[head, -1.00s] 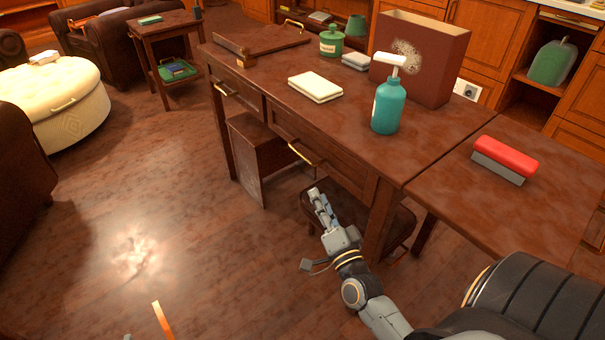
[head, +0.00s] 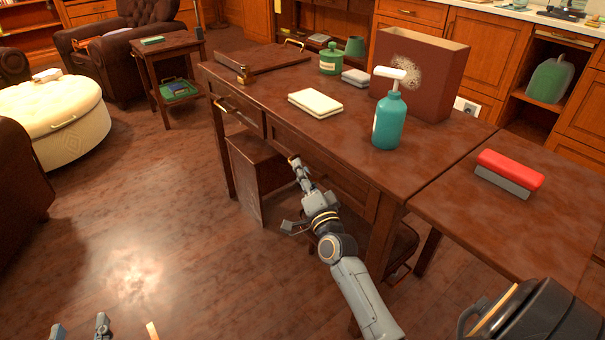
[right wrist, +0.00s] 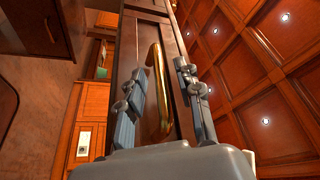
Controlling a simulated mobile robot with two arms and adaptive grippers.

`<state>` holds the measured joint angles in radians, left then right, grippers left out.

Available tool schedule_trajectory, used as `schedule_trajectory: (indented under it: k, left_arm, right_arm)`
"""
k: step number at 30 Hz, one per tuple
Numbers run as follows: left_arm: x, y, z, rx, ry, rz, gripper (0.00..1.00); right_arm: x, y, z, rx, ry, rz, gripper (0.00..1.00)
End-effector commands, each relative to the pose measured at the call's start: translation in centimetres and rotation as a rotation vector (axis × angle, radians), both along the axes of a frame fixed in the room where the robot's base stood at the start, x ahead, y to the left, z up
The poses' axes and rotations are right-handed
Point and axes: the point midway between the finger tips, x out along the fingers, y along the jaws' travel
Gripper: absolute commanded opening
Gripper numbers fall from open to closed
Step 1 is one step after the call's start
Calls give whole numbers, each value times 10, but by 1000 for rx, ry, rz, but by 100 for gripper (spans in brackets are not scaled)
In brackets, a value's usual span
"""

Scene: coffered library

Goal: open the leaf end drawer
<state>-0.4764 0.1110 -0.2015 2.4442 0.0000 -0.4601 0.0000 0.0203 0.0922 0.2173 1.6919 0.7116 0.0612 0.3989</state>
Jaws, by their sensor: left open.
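The desk (head: 270,92) has two front drawers with brass handles. The leaf end drawer (head: 345,186) is the one nearer the side leaf (head: 500,228) on the right; it looks shut. My right gripper (head: 298,166) is at this drawer's handle and hides most of it. In the right wrist view, the brass handle (right wrist: 154,90) stands between the two fingers of my right gripper (right wrist: 160,85), with gaps showing, so the gripper is open around it. The other drawer's handle (head: 237,112) is further left. My left gripper (head: 79,329) is open and empty over the floor, low at the left.
On the desk stand a teal pump bottle (head: 388,118), a cream book (head: 315,103) and a large brown box (head: 430,75). A red-topped block (head: 509,170) lies on the leaf. A stool (head: 402,248) is under the desk.

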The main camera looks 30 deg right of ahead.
Motion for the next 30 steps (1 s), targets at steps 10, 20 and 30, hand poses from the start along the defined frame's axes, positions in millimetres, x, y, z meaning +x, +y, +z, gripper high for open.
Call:
schedule_trajectory:
  k: [10, 20, 30]
  left_arm:
    - [1, -1, 4, -4, -18, -1, 52]
    - [0, -1, 3, -5, -17, -1, 52]
    - [-1, 2, -6, 9, 37, 3, 52]
  right_arm:
    - [4, -1, 1, 0, 0, 0, 35]
    - [4, -1, 1, 0, 0, 0, 0]
    - [3, 5, 2, 2, 1, 1, 0]
